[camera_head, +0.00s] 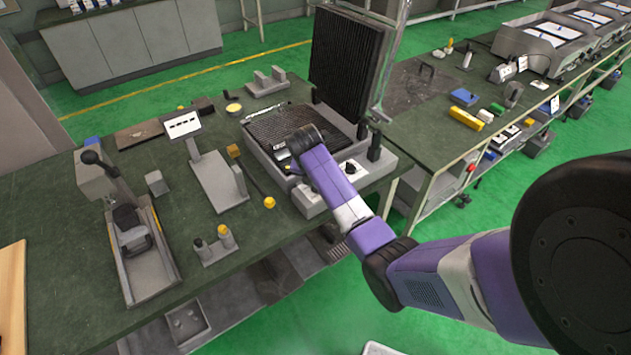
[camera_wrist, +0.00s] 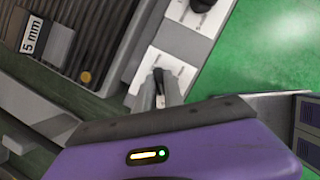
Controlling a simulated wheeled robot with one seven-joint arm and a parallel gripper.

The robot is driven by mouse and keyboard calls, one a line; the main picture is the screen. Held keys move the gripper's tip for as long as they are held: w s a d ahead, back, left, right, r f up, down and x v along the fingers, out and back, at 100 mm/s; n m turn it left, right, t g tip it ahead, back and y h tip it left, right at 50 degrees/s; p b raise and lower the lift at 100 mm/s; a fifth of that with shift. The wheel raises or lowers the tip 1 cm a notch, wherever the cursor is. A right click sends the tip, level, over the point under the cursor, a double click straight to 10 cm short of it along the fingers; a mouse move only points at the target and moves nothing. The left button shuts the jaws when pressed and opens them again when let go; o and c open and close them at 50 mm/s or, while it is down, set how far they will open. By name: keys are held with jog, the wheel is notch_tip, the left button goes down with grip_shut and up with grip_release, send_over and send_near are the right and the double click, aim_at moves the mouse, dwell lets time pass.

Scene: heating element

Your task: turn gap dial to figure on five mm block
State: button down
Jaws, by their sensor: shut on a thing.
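The five mm block (camera_wrist: 45,38), grey with a white "5 mm" label, lies on the dark ribbed plate (camera_wrist: 98,62) in the wrist view. In the head view the block (camera_head: 281,154) shows just left of my wrist. My gripper (camera_wrist: 159,84) is shut on a small black dial knob (camera_wrist: 158,75) on a white dial plate (camera_wrist: 176,66) at the machine's front edge. I cannot read the dial's figures or the pointer's setting. In the head view my arm hides the gripper and the held knob.
A second black knob (camera_wrist: 202,5) on a white plate sits close beside the held one. The ribbed lid (camera_head: 349,60) stands open behind the plate. A black upright handle (camera_head: 374,146) is at the right. A lever press (camera_head: 130,230) and small stands occupy the bench's left.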

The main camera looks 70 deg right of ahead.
jog(key=shift+n, duration=0.6)
jog(key=shift+t, duration=0.3)
jog(key=c, duration=1.4)
grip_release()
jog(key=shift+c, duration=0.2)
jog(key=b+v, duration=0.1)
jog(key=v, duration=0.6)
jog(key=shift+r, duration=0.4)
